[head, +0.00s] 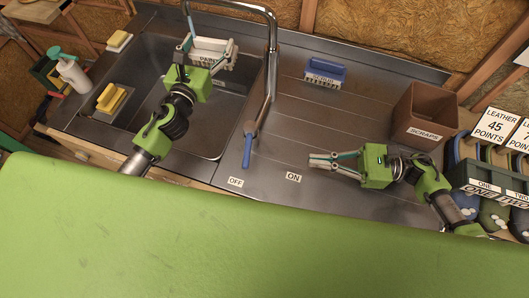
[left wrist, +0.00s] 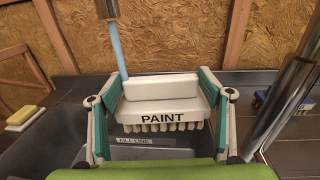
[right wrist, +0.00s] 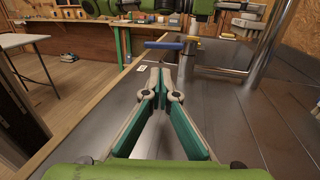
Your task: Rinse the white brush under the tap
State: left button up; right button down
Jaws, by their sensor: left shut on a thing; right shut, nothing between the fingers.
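My left gripper (head: 207,62) is shut on the white brush (head: 212,46), over the sink. The brush, labelled PAINT, also shows in the left wrist view (left wrist: 160,90), held between both fingers with bristles downward. The chrome tap (head: 272,45) arches over the sink. A light blue stream (left wrist: 119,55) runs from its spout (left wrist: 108,9) down to the brush's back left edge; I cannot tell whether it hits the brush or passes behind. The blue tap handle (head: 247,150) points toward the front, nearer the OFF label (head: 235,182). My right gripper (head: 322,160) is shut and empty above the counter.
The sink (head: 147,75) lies under the brush. A blue SCRUB brush (head: 325,70) stands at the counter's back. A brown SCRAPS bin (head: 424,112) is at right. A yellow sponge (head: 111,97) and a white bottle (head: 74,74) are at left. The counter around the ON label (head: 293,177) is clear.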

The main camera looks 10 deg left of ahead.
jog(key=shift+a, duration=0.4)
jog(key=a, duration=0.4)
jog(key=s+a, duration=0.1)
jog(key=a, duration=0.8)
jog(key=shift+s, duration=0.15)
jog(key=shift+s+a, duration=0.25)
jog(key=shift+a, duration=0.2)
jog(key=shift+s+a, duration=0.2)
jog(key=shift+a, duration=0.25)
jog(key=shift+d, duration=0.1)
jog(key=d, duration=0.4)
jog(key=s+d, duration=0.1)
jog(key=d, duration=0.4)
jog(key=s+d, duration=0.1)
jog(key=d, duration=0.3)
jog(key=shift+d, duration=0.35)
pick_arm(q)
jog(key=shift+s, duration=0.1)
